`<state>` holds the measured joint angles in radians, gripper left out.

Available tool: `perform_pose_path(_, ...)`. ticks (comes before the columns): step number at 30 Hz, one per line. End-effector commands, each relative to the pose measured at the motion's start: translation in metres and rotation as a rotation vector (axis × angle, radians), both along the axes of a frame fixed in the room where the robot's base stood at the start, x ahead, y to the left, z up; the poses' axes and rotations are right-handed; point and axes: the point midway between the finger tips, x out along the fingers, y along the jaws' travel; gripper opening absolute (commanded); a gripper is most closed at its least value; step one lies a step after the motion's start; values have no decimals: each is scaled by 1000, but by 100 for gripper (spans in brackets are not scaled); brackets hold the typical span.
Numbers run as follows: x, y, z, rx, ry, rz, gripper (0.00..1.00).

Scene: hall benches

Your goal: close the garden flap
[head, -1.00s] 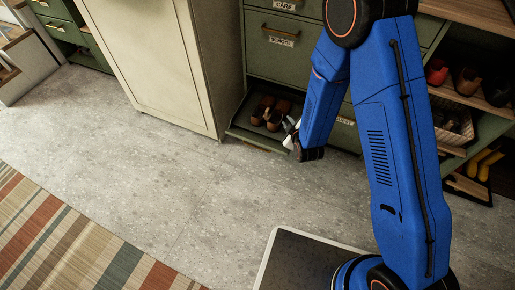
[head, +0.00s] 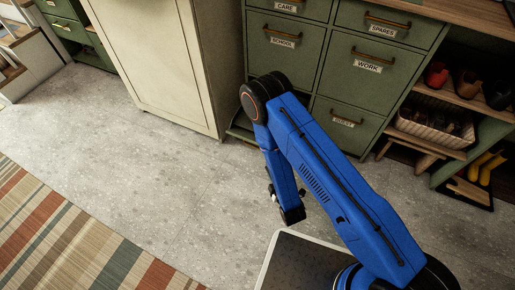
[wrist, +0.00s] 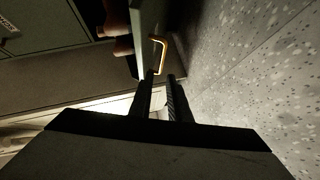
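The flap that I take to be the garden flap stands open low in the green cabinet; no name is readable on it. In the head view only its left edge (head: 238,132) shows beside my arm. In the wrist view its green panel (wrist: 148,18) is seen nearly edge-on, with a brass handle (wrist: 163,54) on the outer face and brown shoes (wrist: 122,46) behind it. My gripper (wrist: 161,76) has two dark fingers a little apart with nothing between them. The handle lies just beyond the fingertips. In the head view my gripper (head: 271,191) is small and partly hidden by my arm.
A cream cupboard (head: 155,65) stands left of the flap. Shut fronts marked SCHOOL (head: 283,43), WORK (head: 368,66) and GUEST (head: 343,123) are above and right. Open shelves with a basket (head: 435,122) are far right. Grey floor is clear; a striped rug (head: 70,235) lies left.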

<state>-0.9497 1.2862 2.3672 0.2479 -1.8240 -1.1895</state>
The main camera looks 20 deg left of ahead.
Motion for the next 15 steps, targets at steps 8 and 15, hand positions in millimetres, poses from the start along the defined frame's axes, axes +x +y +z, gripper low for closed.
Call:
perform_pose_path(8, 2, 7, -7, -3, -19, 11, 16)
perform_pose_path(15, 31, 31, -16, -4, -17, 10, 16)
